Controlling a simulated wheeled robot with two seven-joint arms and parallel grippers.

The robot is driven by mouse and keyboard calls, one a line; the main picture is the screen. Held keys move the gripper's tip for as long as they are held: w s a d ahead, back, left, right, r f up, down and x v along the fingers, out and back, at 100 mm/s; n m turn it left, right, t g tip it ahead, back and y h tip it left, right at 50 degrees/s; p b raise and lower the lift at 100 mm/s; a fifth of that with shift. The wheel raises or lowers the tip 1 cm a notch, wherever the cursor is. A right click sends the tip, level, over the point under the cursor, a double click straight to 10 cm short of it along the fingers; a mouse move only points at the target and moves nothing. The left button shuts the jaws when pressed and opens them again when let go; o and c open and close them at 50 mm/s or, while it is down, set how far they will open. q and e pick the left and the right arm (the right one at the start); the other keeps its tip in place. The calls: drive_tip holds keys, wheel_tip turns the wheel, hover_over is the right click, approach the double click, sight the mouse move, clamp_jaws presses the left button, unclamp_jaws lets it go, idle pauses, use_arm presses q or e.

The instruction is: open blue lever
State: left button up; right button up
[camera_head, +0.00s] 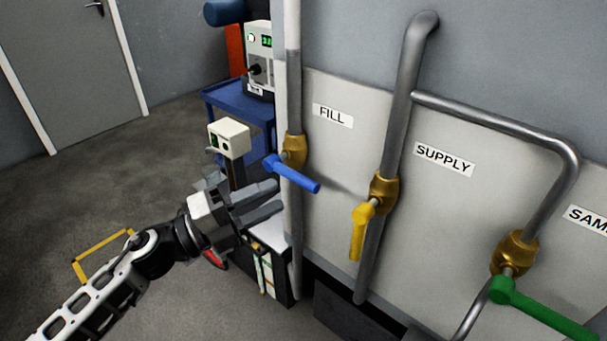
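The blue lever (296,175) sits on a brass valve (293,151) on the left vertical pipe, beside the FILL label (333,116). It lies across the pipe, sloping down to the right. My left gripper (277,198) comes in from the left, just below and left of the lever. Its two dark fingers are apart with a gap between them, and nothing shows in the gap. I cannot tell for sure whether a fingertip touches the lever; they look apart. My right gripper is not in view.
A yellow lever (360,232) points down along the SUPPLY pipe. A green lever (543,313) lies across the right pipe. A blue cart (235,100) and a white box on a post (230,138) stand behind my gripper. Open floor lies at left.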

sight(304, 178)
use_arm(q)
drive_tip(key=p+x, duration=0.1)
drive_tip(key=x, duration=0.6)
drive_tip(key=shift+d, duration=0.15)
drive_tip(key=shift+w, duration=0.1)
clamp_jaws()
